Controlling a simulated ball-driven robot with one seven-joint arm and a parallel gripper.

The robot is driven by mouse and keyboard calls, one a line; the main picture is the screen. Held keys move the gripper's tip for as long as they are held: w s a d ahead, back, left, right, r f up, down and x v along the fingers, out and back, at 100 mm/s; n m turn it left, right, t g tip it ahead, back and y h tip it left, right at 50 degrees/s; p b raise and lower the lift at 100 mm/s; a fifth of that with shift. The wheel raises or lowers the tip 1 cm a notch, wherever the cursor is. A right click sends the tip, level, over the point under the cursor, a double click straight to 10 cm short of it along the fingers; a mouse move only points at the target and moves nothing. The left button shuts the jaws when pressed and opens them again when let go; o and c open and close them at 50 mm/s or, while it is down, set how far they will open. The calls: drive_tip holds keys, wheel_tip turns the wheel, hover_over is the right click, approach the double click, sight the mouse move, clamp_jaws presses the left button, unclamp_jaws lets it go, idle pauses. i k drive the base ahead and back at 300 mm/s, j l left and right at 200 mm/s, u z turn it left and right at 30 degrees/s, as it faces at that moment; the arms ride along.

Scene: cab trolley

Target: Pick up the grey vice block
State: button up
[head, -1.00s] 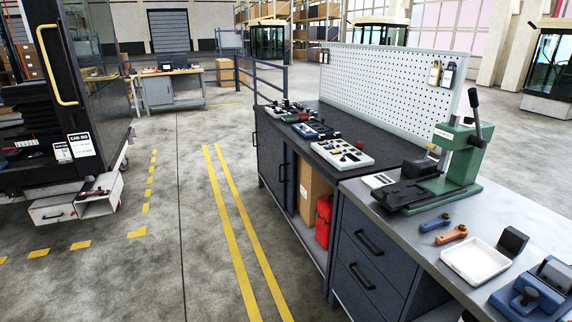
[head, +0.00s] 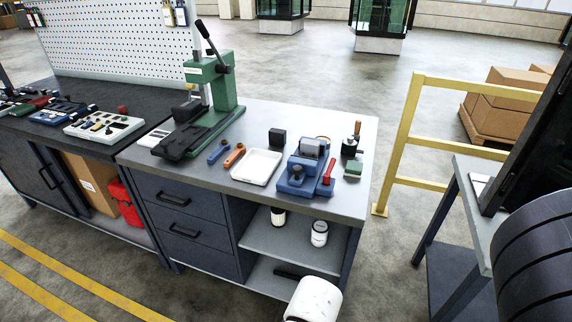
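A grey block (head: 312,148) sits in the jaws at the top of a blue vice (head: 296,180) on the grey workbench top, right of centre. It appears to be the vice block. A separate dark, near-black block (head: 277,138) stands on the bench behind the white tray, left of the vice. My gripper cannot be made out. A white rounded part (head: 315,299), which looks like part of my arm, shows at the bottom edge, below and apart from the bench top.
A white tray (head: 257,167), orange and blue tools, a red-handled tool (head: 329,174) and a small green block (head: 353,168) lie around the vice. A green press (head: 212,95) stands left. A yellow rail (head: 402,140) and another table (head: 474,190) are right.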

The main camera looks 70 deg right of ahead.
sight(310, 148)
drive_tip(key=z, duration=1.35)
